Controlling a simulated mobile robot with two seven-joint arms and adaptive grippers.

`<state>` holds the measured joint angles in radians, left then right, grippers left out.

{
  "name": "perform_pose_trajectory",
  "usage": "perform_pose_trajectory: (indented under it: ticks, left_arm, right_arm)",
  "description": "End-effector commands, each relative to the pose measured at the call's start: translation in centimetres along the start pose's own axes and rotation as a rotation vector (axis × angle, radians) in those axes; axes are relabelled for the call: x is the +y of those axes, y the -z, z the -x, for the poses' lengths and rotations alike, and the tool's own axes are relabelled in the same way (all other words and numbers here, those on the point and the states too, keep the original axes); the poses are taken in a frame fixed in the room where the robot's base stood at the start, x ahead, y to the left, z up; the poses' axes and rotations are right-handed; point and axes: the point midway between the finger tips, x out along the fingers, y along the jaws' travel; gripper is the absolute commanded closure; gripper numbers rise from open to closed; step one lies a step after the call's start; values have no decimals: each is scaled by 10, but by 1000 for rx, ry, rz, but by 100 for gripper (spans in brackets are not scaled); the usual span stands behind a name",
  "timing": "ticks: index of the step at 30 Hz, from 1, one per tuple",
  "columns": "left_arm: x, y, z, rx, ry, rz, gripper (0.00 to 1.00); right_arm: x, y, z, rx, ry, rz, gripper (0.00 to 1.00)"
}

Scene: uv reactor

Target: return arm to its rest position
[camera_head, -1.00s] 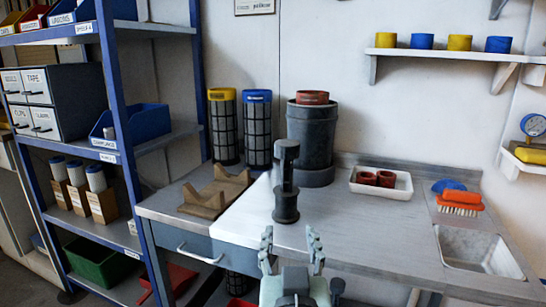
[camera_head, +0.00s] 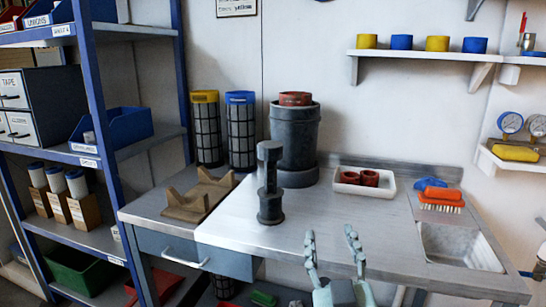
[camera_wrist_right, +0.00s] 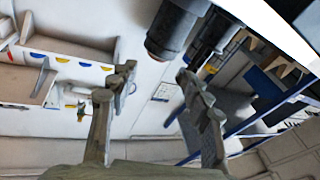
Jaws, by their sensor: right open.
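My right gripper (camera_head: 333,262) shows at the bottom centre of the head view, in front of the workbench's front edge. Its two fingers are apart with nothing between them. The right wrist view also shows the open fingers (camera_wrist_right: 155,110), with the wall and shelves beyond, strongly tilted. My left gripper is in neither view. A dark grey post-like tool with a wide round base (camera_head: 270,185) stands upright on the workbench (camera_head: 330,220), behind and left of my right gripper and apart from it.
A wooden cradle (camera_head: 185,207) sits on the bench's left. Yellow-capped (camera_head: 207,130) and blue-capped (camera_head: 241,130) cartridges stand behind it, beside a grey canister (camera_head: 294,140). A white tray (camera_head: 345,187) holds red rings. A sink (camera_head: 455,245) and brush (camera_head: 440,205) are right. Blue shelving (camera_head: 110,150) stands left.

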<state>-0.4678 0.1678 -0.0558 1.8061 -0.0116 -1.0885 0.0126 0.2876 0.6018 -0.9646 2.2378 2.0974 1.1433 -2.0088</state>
Motion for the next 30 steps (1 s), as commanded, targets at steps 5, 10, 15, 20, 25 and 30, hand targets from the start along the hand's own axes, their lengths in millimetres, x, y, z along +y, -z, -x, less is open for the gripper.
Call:
perform_pose_trajectory:
  ticks: [5,10,15,20,25,30]
  left_arm:
    - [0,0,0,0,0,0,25]
    - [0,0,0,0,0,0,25]
    - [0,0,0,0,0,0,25]
    - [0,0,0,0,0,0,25]
    - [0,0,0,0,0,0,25]
    - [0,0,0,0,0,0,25]
  right_arm:
    - [-5,21,-3,200,85,-59,51]
    - [-29,14,7,320,287,-40,51]
    - [-59,-83,32,156,604,93,51]
    - [-43,-199,62,-180,736,205,51]
    - [15,-308,104,-566,720,296,51]
    - [97,-388,155,-924,588,371,51]
